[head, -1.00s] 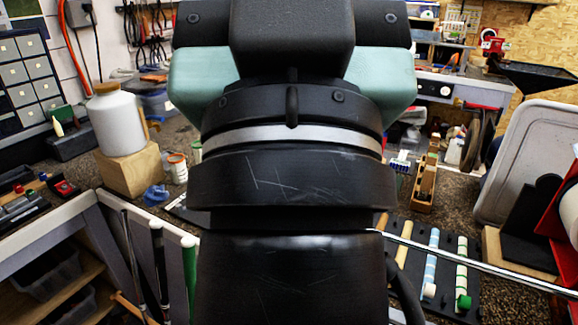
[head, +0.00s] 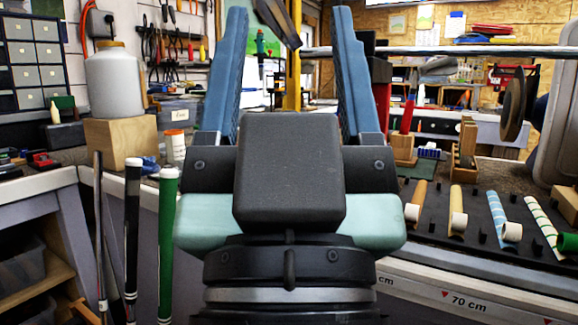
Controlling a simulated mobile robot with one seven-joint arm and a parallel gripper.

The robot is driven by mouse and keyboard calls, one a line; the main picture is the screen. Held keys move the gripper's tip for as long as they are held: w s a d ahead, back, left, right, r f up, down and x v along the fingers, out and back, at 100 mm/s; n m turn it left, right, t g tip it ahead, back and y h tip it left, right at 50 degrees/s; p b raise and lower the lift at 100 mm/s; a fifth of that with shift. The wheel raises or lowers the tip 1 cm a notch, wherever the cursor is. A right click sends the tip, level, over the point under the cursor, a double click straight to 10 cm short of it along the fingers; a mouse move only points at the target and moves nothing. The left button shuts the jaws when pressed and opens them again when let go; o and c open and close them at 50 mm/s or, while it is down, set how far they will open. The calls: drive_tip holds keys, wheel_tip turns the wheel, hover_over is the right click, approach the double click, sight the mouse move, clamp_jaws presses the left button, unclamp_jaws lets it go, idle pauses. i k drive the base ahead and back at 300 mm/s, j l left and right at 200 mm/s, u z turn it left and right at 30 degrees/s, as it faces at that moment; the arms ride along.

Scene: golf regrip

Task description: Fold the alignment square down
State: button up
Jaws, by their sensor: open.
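My gripper (head: 289,12) is open, its two long blue fingers pointing up and wide apart, with nothing held between them. A yellow upright bar (head: 292,75) shows behind the gap between the fingers. I cannot tell whether it is the alignment square, and no part is clearly that square. A dark slanted piece (head: 277,22) crosses near the top of the bar. A long thin shaft (head: 480,50) runs level behind the right finger toward the right edge. My gripper body hides part of the bench behind it.
Golf clubs with a green grip (head: 168,235) and a black grip (head: 132,215) stand at left. A white jar (head: 115,80) sits on a wooden block (head: 120,143). A dark rack (head: 480,205) with several rolls lies at right, behind the marked bench edge (head: 480,300).

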sight(294, 7)
drive_tip(key=i+j+z, duration=0.1)
drive_tip(key=j+z, duration=0.15)
drive_tip(key=j, duration=0.5)
drive_tip(key=j+z, duration=0.2)
drive_tip(key=j, duration=0.6)
drive_tip(key=i, duration=0.05)
